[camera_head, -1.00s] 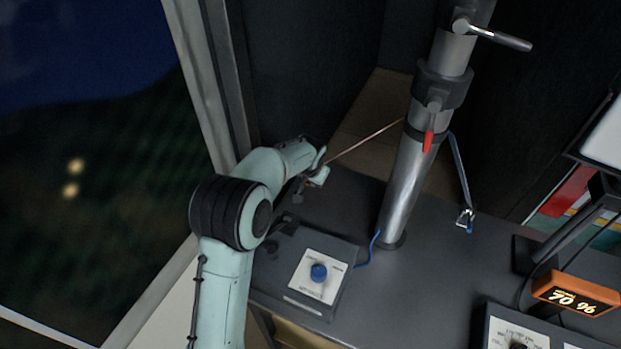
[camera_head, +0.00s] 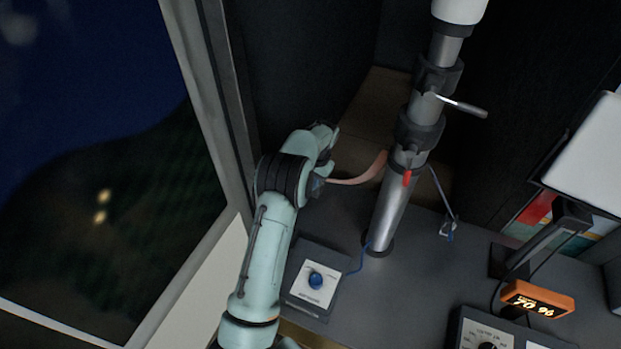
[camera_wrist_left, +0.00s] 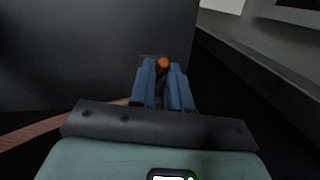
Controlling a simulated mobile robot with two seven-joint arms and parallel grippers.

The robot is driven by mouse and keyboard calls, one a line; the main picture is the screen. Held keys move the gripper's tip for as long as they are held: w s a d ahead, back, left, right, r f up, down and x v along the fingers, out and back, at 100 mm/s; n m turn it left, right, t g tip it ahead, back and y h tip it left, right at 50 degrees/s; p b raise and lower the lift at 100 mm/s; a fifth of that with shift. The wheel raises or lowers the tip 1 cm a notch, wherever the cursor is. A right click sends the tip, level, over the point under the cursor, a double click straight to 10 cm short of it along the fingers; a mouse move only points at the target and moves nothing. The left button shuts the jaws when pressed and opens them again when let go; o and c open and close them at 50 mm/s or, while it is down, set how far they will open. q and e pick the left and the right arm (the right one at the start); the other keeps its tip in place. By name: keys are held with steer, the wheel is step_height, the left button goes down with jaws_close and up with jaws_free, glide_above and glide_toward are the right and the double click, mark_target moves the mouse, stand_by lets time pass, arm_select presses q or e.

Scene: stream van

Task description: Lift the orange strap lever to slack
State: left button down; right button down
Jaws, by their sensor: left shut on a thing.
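The orange strap lever (camera_wrist_left: 162,68) shows as a small orange end between the blue fingers of my left gripper (camera_wrist_left: 164,85) in the left wrist view. The gripper is shut on it. In the head view my left gripper (camera_head: 318,185) is mostly hidden behind my own arm; only a bit of blue shows. A pinkish-orange strap (camera_head: 355,181) runs from there in a sagging curve to the metal mast (camera_head: 390,208). The strap also crosses the lower left of the left wrist view (camera_wrist_left: 45,131). My right gripper is not in view.
The mast carries dark collars, a red lever (camera_head: 407,178) and a silver handle (camera_head: 462,105). A box with a blue knob (camera_head: 316,280) sits on the grey bench in front. An orange display (camera_head: 538,300) stands at the right. A window frame (camera_head: 205,110) borders the left.

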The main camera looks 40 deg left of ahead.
arm_select(q)
steer(key=shift+w+a+r+g, duration=0.15)
steer(key=shift+w+r+g, duration=0.1)
steer(key=shift+w+g, duration=0.15)
steer(key=shift+w+r+g, duration=0.1)
steer(key=shift+w+g, duration=0.1)
steer(key=shift+g, duration=0.2)
steer(key=shift+r, duration=0.1)
steer(key=c, duration=1.1)
jaws_free()
steer(key=shift+v, duration=3.7)
steer(key=shift+a, duration=0.15)
